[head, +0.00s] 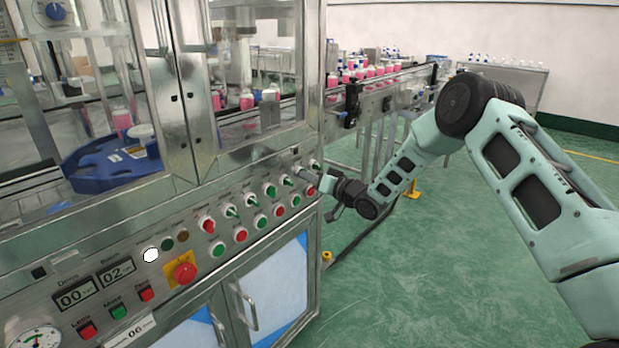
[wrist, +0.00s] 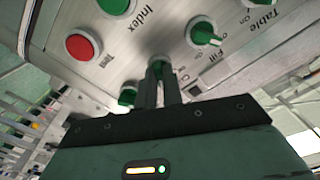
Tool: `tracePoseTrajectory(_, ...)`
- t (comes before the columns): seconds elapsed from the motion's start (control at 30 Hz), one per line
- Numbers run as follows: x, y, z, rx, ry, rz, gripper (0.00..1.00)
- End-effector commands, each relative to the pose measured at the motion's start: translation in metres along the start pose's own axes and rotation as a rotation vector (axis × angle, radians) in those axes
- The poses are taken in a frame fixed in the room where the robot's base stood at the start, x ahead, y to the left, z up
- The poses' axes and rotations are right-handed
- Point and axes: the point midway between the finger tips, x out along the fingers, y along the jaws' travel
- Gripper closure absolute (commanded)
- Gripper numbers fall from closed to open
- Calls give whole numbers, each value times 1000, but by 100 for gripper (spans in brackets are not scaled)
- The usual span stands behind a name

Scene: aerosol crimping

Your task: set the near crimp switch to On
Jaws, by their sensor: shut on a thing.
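My gripper (head: 302,172) is at the upper right end of the control panel (head: 120,246), its fingers pointing at the panel face. In the wrist view the two narrow fingers (wrist: 160,70) are close together and shut on a small switch knob in the upper row. The fingers hide nearly all of this knob, so its pointer and setting cannot be read. The lettering beside the fingers is partly covered; it seems to begin with C. A green switch knob (wrist: 203,33) marked Fill is to the right of the fingers, apart from them.
A red button (wrist: 82,44) and a green knob (wrist: 127,97) are close to the fingers. Several other knobs and buttons line the panel, with a red emergency stop (head: 184,272) lower left. A conveyor (head: 375,82) with pink bottles runs behind.

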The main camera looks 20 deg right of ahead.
Motion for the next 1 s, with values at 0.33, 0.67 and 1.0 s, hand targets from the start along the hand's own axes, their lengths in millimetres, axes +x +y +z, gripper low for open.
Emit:
tracePoseTrajectory(0.33,-1,1,1,2,-2,2,70)
tracePoseTrajectory(0.67,-6,1,0,0,0,2,70)
tracePoseTrajectory(1.0,-73,2,1,1,-1,5,70)
